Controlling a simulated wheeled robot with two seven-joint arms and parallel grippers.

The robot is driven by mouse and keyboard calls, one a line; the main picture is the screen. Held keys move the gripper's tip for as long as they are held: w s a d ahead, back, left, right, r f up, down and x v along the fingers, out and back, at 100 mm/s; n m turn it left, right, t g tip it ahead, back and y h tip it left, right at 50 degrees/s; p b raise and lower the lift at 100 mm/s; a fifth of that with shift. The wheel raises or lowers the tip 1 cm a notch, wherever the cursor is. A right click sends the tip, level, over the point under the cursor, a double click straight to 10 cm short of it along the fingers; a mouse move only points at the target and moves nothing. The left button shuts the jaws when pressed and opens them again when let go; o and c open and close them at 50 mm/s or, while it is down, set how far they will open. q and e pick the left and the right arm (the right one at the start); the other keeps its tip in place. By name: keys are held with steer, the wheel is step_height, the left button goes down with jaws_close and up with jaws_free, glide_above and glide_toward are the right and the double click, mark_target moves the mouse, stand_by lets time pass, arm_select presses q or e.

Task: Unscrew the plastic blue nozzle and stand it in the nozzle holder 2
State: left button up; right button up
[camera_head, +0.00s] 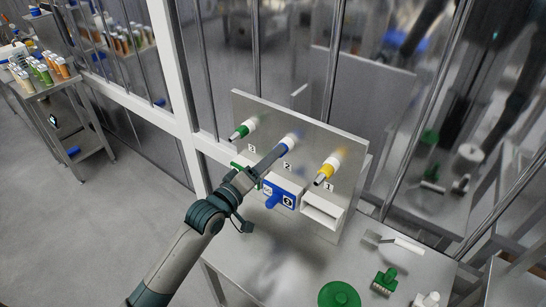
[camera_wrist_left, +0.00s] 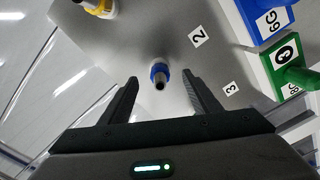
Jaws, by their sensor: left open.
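The blue nozzle (camera_head: 289,141) is on the upright metal panel, above the number 2. In the left wrist view the blue nozzle (camera_wrist_left: 159,73) points at the camera, with a dark tip and a pale base behind. My left gripper (camera_head: 276,156) is open in front of it and partly covers it. In the left wrist view the left gripper's fingers (camera_wrist_left: 160,84) are on either side of the nozzle, with gaps. My right gripper is not in view.
A green nozzle (camera_head: 242,130) is left of the blue one and a yellow nozzle (camera_head: 328,170) right of it. A white open box (camera_head: 322,211) is beside the blue block. A green block (camera_wrist_left: 284,67) shows in the wrist view. A scraper, brush and green disc lie on the table.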

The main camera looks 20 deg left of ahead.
arm_select(q)
steer(key=shift+v, duration=2)
steer(key=b+v, duration=0.5)
steer(key=v, duration=1.2)
steer(key=shift+s+b, duration=0.2)
steer(key=shift+b, duration=0.2)
